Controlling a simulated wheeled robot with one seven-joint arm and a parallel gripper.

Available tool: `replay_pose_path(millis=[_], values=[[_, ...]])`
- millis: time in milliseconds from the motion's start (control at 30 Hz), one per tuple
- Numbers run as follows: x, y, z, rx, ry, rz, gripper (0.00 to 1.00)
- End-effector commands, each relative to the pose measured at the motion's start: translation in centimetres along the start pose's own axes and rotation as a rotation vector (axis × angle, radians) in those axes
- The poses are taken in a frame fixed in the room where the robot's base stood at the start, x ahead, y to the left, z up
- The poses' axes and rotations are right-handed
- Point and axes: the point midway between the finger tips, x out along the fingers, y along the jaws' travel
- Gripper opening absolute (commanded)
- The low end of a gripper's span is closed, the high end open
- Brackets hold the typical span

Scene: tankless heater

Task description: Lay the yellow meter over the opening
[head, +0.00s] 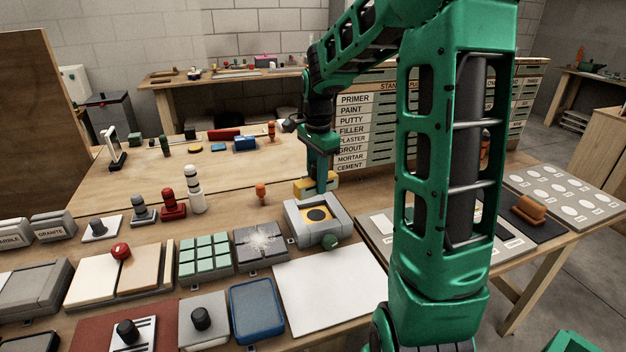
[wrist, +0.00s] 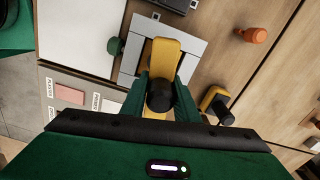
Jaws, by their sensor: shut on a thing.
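The yellow meter (wrist: 166,58) is a long yellow piece with a black round knob (wrist: 160,96). My gripper (wrist: 161,92) is shut on it, with a green finger on each side. In the head view my gripper (head: 319,184) holds the meter (head: 303,187) just behind the grey box (head: 341,225), whose top has a yellow-edged opening with a dark round centre (head: 317,214). I cannot tell the gap between meter and box.
A green knob (head: 330,242) sticks out of the box's front. A small orange piece (head: 261,193) stands to its left. A second yellow-and-black item (wrist: 216,104) lies right of my gripper in the wrist view. A white panel (head: 330,287) lies in front; cracked and green tiles lie left.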

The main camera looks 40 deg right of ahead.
Motion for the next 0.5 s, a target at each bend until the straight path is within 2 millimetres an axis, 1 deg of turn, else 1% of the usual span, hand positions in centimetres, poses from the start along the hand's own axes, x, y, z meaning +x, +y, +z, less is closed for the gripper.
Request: replay_pose_path(millis=[300, 500], values=[[3.1, 0.1, 0.0, 0.000, -0.001, 0.004, 0.00], [4.7, 0.0, 0.1, -0.001, 0.000, 0.003, 0.00]])
